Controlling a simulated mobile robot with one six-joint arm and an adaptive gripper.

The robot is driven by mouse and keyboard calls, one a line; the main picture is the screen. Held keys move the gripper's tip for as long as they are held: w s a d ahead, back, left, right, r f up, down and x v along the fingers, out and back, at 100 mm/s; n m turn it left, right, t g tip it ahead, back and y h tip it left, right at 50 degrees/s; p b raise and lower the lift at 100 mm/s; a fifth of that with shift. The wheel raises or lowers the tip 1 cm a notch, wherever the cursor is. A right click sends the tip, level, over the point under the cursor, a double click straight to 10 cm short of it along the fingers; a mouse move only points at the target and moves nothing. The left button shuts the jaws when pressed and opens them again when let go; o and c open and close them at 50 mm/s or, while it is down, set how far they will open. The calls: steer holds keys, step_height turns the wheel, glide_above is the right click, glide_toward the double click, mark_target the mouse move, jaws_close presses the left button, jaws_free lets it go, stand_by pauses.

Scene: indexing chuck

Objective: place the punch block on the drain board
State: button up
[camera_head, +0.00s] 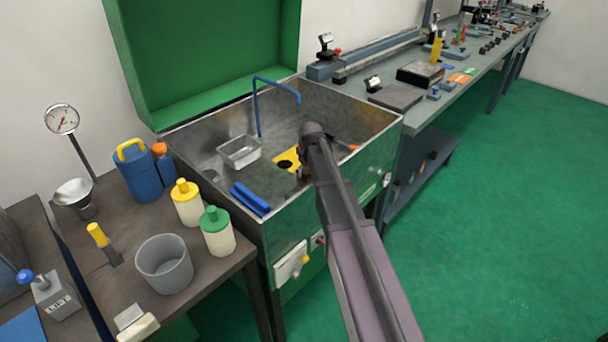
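A yellow plate with a dark round hole (287,160), which looks like the drain board, lies in the metal sink. My arm (330,185) reaches over the sink from the lower right and covers the plate's right side. My gripper is hidden behind the arm link, so its fingers and anything in them do not show. A small dark brown shape (303,172) shows at the arm's left edge by the plate, too covered to identify. I cannot make out the punch block.
The sink (215,150) also holds a metal tray (239,151), blue bars (250,198) and a blue faucet (258,105). Bottles (217,232) and a grey bucket (164,264) stand on the left table. A long workbench (440,95) with tools runs to the back right.

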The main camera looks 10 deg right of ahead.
mark_target(306, 169)
steer(key=c, duration=0.6)
steer(key=shift+c, duration=0.3)
steer(key=shift+r, duration=0.15)
step_height(306, 169, up, 10)
steer(key=p, duration=1)
steer(key=shift+f, duration=0.2)
